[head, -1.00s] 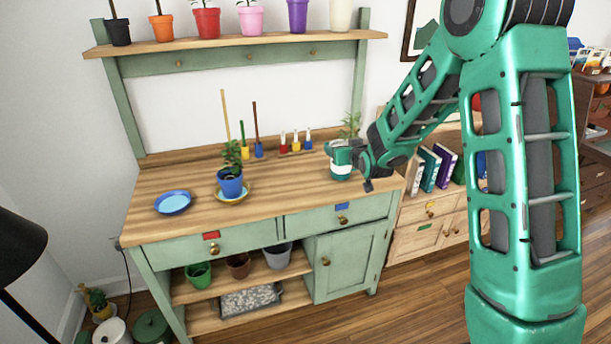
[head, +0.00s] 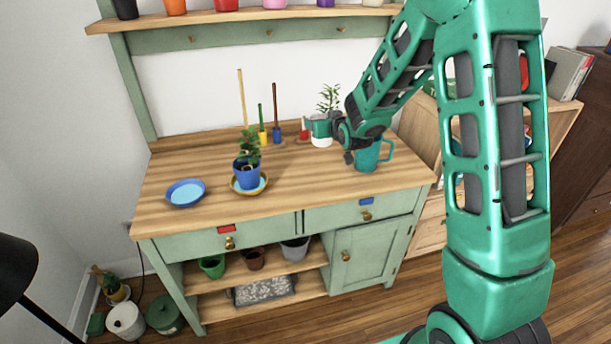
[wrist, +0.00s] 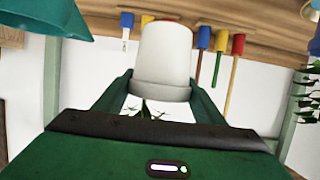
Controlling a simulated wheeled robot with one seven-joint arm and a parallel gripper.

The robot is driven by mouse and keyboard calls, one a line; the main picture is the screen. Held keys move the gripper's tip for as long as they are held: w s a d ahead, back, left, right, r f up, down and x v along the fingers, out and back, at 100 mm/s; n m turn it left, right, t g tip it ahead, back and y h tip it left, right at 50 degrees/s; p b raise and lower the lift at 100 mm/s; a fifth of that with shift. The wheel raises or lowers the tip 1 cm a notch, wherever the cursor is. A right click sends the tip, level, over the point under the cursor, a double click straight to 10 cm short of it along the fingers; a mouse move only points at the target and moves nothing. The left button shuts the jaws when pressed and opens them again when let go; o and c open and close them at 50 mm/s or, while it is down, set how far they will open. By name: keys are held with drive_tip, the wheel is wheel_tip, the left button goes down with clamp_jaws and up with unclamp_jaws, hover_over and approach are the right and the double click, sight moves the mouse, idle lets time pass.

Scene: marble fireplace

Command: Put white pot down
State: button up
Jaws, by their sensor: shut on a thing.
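My gripper (head: 322,127) is shut on the white pot (head: 321,139) with a green leafy plant (head: 329,98), over the back right part of the bench top (head: 300,172). The wrist view is upside down; there the white pot (wrist: 162,55) sits between my green fingers (wrist: 160,90) with its base toward the bench. Leaves show below its rim in that picture. I cannot tell whether the base touches the wood.
A teal watering can (head: 370,156) stands close right of my gripper. Small tools (head: 304,130) stand just left of the pot. A blue pot with a plant (head: 247,176) and a blue dish (head: 185,193) are further left.

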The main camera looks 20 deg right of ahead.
drive_tip(key=s+a+n+y, duration=0.2)
drive_tip(key=a, duration=0.3)
drive_tip(key=shift+s+a+f, duration=0.1)
drive_tip(key=shift+a+f, duration=0.05)
drive_tip(key=shift+f, duration=2.45)
drive_tip(key=shift+s+a+f, duration=0.1)
drive_tip(key=shift+f, duration=2.45)
drive_tip(key=shift+f, duration=0.1)
drive_tip(key=o, duration=1.4)
drive_tip(key=shift+c, duration=0.2)
drive_tip(key=shift+s, duration=0.15)
drive_tip(key=v, duration=1.2)
drive_tip(key=shift+r, duration=0.2)
